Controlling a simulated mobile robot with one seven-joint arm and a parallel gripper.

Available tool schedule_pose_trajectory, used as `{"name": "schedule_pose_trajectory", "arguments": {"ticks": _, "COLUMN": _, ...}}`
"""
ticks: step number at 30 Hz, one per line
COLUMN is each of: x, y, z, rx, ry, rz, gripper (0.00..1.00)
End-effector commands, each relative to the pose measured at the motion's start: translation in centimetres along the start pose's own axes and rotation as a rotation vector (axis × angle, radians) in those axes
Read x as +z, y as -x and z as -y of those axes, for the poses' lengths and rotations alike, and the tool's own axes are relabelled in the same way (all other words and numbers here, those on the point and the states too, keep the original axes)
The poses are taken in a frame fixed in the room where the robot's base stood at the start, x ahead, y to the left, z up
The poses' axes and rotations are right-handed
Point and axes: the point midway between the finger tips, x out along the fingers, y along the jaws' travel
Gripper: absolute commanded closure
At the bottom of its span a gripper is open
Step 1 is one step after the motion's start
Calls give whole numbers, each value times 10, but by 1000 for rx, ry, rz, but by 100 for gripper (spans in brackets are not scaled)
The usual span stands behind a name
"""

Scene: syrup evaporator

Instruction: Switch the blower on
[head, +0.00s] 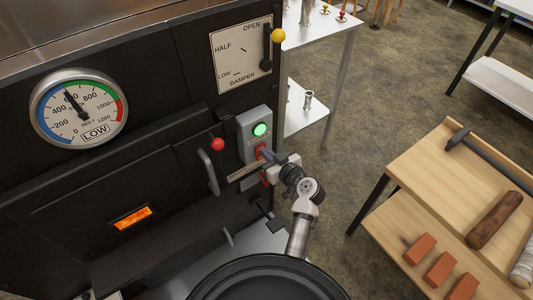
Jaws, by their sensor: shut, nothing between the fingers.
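The blower's grey switch box (247,128) is mounted on the right part of the black evaporator front. Its round green light (260,130) at the top is lit. A red control (260,149) shows below the light, partly covered by my gripper. My gripper (262,153) is shut and empty, with its tip at the red control; I cannot tell whether it touches. A label plate (246,169) sits just under the box, partly behind my gripper.
A wooden bench (425,195) with a hammer, logs and bricks stands right. Floor between is clear.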

Motion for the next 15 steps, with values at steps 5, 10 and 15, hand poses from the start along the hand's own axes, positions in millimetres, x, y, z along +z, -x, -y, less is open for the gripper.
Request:
{"name": "schedule_pose_trajectory", "arguments": {"ticks": 5, "x": 9, "y": 22, "z": -1, "rx": 4, "ry": -2, "rz": 2, "gripper": 100}}
{"name": "schedule_pose_trajectory", "arguments": {"ticks": 10, "x": 14, "y": 42, "z": 0, "rx": 2, "ry": -2, "rz": 2, "gripper": 100}}
{"name": "schedule_pose_trajectory", "arguments": {"ticks": 15, "x": 17, "y": 57, "z": 0, "rx": 2, "ry": -1, "rz": 3, "gripper": 100}}
